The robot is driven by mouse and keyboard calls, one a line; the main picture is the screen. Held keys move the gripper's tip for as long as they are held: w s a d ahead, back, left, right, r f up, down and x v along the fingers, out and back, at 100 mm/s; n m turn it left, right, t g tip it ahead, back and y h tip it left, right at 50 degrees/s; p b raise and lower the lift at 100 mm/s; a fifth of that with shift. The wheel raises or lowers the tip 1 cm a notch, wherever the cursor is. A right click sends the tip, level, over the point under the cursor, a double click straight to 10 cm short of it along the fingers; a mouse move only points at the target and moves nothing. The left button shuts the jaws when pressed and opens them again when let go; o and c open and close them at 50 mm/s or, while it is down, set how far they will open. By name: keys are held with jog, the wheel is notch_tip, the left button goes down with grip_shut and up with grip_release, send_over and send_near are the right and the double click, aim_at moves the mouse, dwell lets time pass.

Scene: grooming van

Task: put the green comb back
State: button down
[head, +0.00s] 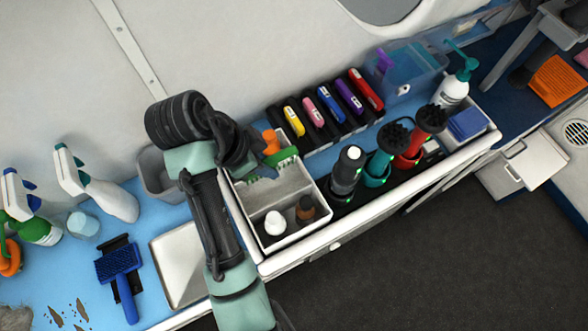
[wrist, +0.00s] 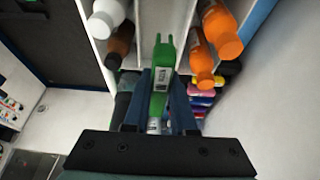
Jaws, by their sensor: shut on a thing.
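The green comb (wrist: 164,58) is between the two fingers of my gripper (wrist: 160,92) in the wrist view, and the fingers are shut on it. In the head view the comb (head: 284,158) shows at the back part of a white divided caddy (head: 318,183), beside my gripper (head: 258,166). In the wrist view it lines up with the caddy's middle compartment (wrist: 166,20), which looks otherwise empty. I cannot tell how far the comb reaches below the rim. My wrist and fingers hide part of it.
A white-capped bottle (head: 274,222) and a brown bottle (head: 306,208) stand in the caddy's front compartment. Orange bottles (wrist: 220,35) stand in the back one. A dark clipper (head: 347,170) stands right of the caddy. A metal tray (head: 178,268) and blue brush (head: 119,262) lie left.

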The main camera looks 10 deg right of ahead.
jog(key=shift+f, duration=0.35)
jog(key=b, duration=0.5)
send_over(276, 188)
jog(key=a, duration=0.1)
jog(key=f, duration=0.4)
jog(key=shift+s+a+f, duration=0.15)
jog(key=shift+s+f, duration=0.15)
jog(key=shift+f, duration=2.35)
jog(key=shift+f, duration=0.1)
jog(key=c, duration=0.7)
grip_release()
jog(key=shift+c, duration=0.2)
jog(key=p+v, duration=0.6)
jog(key=v, duration=0.5)
jog(key=shift+p, duration=0.4)
jog(key=shift+a+r+p, duration=0.2)
jog(key=shift+r+p, duration=0.4)
jog(key=shift+p, duration=0.05)
